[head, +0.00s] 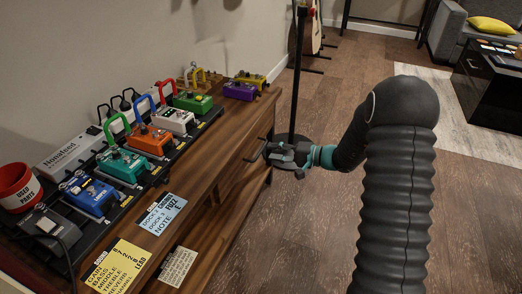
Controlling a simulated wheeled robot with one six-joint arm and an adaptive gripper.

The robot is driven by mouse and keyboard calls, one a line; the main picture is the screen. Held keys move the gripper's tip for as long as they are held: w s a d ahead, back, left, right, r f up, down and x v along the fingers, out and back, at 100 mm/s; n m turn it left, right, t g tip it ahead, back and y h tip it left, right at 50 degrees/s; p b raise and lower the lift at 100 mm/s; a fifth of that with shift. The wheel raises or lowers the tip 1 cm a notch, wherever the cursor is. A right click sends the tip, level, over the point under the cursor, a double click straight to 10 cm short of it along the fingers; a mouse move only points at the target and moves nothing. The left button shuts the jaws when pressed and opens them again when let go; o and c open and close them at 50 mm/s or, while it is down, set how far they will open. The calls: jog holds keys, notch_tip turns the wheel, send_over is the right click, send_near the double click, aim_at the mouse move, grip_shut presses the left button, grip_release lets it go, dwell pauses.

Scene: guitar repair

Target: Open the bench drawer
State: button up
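The wooden bench (222,135) runs along the wall at the left, its front face turned to the right. A dark bar handle (252,157) stands out from the upper part of that front, toward the far end. The drawer front behind it looks flush with the bench, as far as I can see. My gripper (273,151) is at the handle, coming from the right, with my arm reaching across from the lower right. The fingertips are small and dark against the handle. I cannot tell whether they touch it or are closed around it.
Several effect pedals, such as a blue one (91,196) and a purple one (240,90), stand on the bench top. A red cup (17,187) is at the left. A black stand pole (298,70) rises just behind my gripper.

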aim_at(261, 149)
jog(key=shift+x, duration=2.7)
jog(key=shift+c, duration=0.2)
grip_shut()
